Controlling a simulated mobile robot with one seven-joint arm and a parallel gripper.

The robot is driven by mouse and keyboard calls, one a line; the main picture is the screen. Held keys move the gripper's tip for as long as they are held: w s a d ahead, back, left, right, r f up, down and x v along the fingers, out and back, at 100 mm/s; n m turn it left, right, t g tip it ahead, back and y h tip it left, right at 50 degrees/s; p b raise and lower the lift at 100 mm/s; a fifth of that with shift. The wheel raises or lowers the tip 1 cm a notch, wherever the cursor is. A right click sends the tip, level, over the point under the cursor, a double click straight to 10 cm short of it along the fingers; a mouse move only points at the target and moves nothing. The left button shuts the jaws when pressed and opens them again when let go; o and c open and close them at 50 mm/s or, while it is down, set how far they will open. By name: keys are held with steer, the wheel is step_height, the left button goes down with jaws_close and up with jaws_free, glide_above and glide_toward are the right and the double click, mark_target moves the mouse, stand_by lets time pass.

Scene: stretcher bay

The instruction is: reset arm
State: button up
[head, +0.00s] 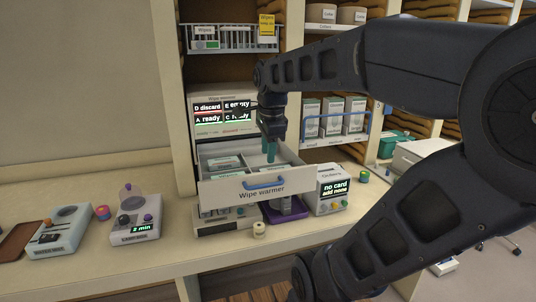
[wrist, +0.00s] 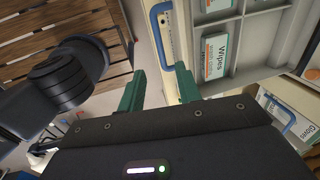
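My gripper (head: 270,150) points down at the open wipe warmer drawer in the head view. Its two green fingers (wrist: 158,90) stand apart with nothing between them in the wrist view. The wipe warmer drawer (head: 225,190) is pulled out and has a blue handle (head: 264,184). Wipes packs (head: 222,163) lie inside it, and a wipes pack (wrist: 217,55) also shows in the wrist view. The warmer's display (head: 224,112) above reads "D discard", "E empty", "A ready" and "C ready". My arm reaches in from the right.
A device reading "no card, add none" (head: 332,188) stands right of the drawer. A purple tray (head: 285,211) and a small spool (head: 259,229) lie below it. A device reading "2 min" (head: 136,220) stands at left. A wire basket (head: 232,38) hangs above.

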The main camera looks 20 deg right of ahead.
stand_by(0.3)
steer(key=s+d+f+n+t, duration=0.2)
steer(key=d+f+n, duration=0.3)
steer(key=n, duration=1.2)
steer(key=shift+s+d+n, duration=0.2)
steer(key=shift+s+n, duration=0.2)
steer(key=shift+f, duration=0.1)
